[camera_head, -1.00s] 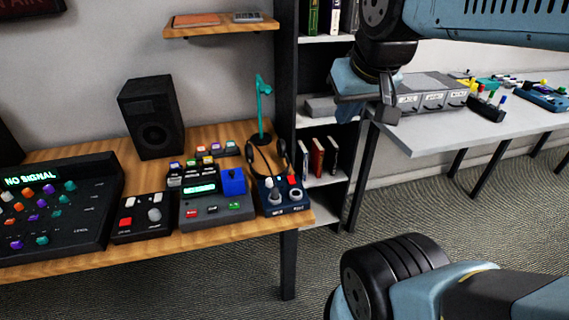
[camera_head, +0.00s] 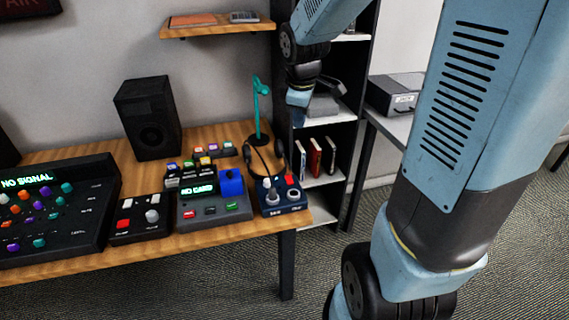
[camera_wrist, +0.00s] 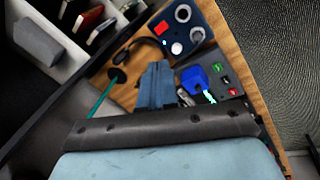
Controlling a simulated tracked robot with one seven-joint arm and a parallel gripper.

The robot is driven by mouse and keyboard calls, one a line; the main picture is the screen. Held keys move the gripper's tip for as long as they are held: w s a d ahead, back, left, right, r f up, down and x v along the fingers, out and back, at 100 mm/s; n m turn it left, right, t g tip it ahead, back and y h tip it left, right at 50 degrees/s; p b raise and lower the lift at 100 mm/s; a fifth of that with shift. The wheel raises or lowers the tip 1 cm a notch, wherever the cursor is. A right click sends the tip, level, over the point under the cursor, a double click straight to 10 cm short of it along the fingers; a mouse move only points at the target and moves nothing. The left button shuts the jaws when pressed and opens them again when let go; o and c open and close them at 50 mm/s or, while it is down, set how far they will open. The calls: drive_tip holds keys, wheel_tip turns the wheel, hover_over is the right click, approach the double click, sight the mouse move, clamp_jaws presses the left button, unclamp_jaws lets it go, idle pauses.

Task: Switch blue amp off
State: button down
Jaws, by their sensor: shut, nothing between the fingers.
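The blue amp (camera_head: 279,196) sits at the right end of the wooden desk. It has a red switch (camera_head: 290,181) and pale round knobs on top. In the wrist view the amp (camera_wrist: 204,42) is at the upper middle, with its red switch (camera_wrist: 162,28) at its left. My gripper (camera_head: 297,99) is shut and empty, in front of the dark shelf, above and apart from the amp. In the wrist view my gripper (camera_wrist: 158,66) points toward the desk and overlaps the area below the amp. The switch's position is too small to tell.
A headset (camera_head: 280,160) and a teal stand (camera_head: 257,110) are just behind the amp. A grey console (camera_head: 213,212) with a blue block (camera_head: 231,182) is beside it on the left. A speaker (camera_head: 149,117) stands farther back. A bookshelf (camera_head: 352,95) is behind right.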

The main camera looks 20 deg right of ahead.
sight(287, 177)
drive_tip(key=w+f+n+g, duration=0.1)
drive_tip(key=w+f+n, duration=0.5)
drive_tip(key=f, duration=0.5)
drive_tip(key=shift+w+a+f+y, duration=0.25)
drive_tip(key=shift+w+y, duration=0.15)
drive_tip(key=shift+w, duration=0.25)
drive_tip(key=f, duration=0.4)
drive_tip(key=w+f, duration=0.1)
drive_tip(key=f, duration=0.8)
drive_tip(key=shift+w+f, duration=0.35)
drive_tip(key=shift+f, duration=0.05)
